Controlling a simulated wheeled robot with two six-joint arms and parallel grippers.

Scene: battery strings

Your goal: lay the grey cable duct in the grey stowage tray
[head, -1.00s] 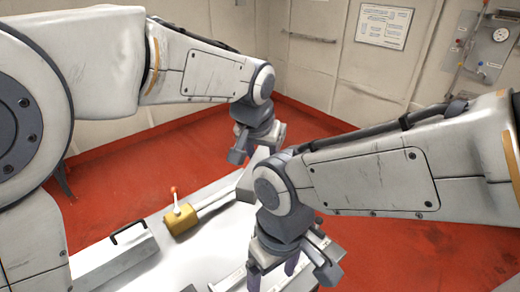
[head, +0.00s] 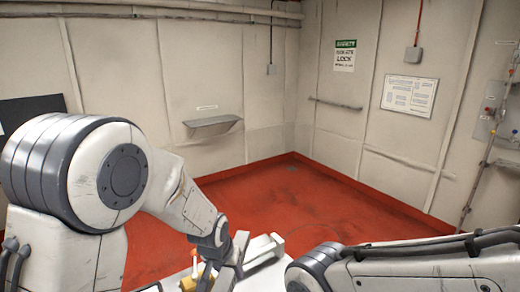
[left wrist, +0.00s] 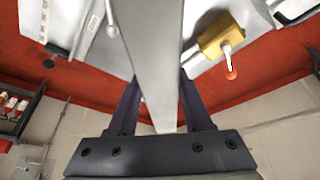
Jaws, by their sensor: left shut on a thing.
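The grey cable duct (left wrist: 155,35) is a long, smooth grey bar running from the top of the left wrist view down between the dark fingers of my left gripper (left wrist: 158,82). The fingers are shut on it, one on each side. In the head view my left gripper (head: 228,258) is low in the picture, at the end of the left arm, over the bench; the duct is hard to separate from it there. My right gripper is out of view; only its arm shows at the lower right. I cannot make out the grey stowage tray with certainty.
A yellow block (left wrist: 222,38) with a white lever and red knob stands on the white bench close beside the duct. A dark handle (left wrist: 298,12) shows farther right in the left wrist view. Red floor and pale walls lie beyond.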

